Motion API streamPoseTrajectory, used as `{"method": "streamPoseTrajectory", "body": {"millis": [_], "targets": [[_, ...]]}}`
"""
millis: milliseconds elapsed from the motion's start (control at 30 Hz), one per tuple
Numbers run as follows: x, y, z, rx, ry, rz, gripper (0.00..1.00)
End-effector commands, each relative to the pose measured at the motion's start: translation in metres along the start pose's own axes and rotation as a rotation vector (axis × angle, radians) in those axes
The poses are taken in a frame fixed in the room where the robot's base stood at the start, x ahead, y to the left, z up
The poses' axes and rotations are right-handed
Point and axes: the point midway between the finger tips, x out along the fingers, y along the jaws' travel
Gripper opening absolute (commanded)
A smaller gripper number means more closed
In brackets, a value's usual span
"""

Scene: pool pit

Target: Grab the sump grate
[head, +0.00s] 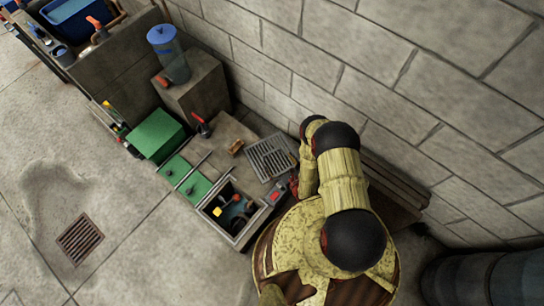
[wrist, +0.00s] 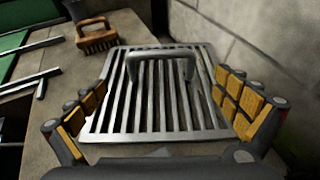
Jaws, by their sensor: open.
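The sump grate (wrist: 122,118) is a grey metal slatted plate with a raised loop handle (wrist: 160,55). It lies on a stone-like ledge by the block wall and fills the middle of the wrist view. In the head view the grate (head: 268,157) lies just left of my arm's end. My gripper (wrist: 168,112) is open, with one yellow-padded finger at each side of the grate in the wrist view. Nothing is held between the fingers. In the head view my gripper (head: 294,182) is mostly hidden by my arm.
A wooden brush (wrist: 97,37) lies beyond the grate to the left. An open pit (head: 233,212) with items inside is left of my arm, beside green panels (head: 186,178). A filter canister (head: 172,55) stands on a block. The block wall (wrist: 245,35) rises close on the right.

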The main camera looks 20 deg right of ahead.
Motion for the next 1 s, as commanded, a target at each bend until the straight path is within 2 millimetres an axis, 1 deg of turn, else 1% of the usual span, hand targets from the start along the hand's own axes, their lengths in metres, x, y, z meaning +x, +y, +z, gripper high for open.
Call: {"method": "streamPoseTrajectory", "body": {"millis": [100,333,500,600,700,867,1000], "targets": [[0.015,0.001,0.000,-0.002,-0.003,0.003,1.00],[0.032,0.000,0.004,-0.002,-0.002,0.004,1.00],[0.057,-0.001,0.009,-0.002,-0.003,0.004,1.00],[0.069,-0.001,0.009,-0.001,-0.002,0.004,1.00],[0.073,-0.001,0.010,0.000,0.000,0.002,1.00],[0.072,-0.001,0.011,0.000,-0.001,0.002,1.00],[0.072,-0.001,0.011,0.000,-0.001,0.002,0.93]]}}
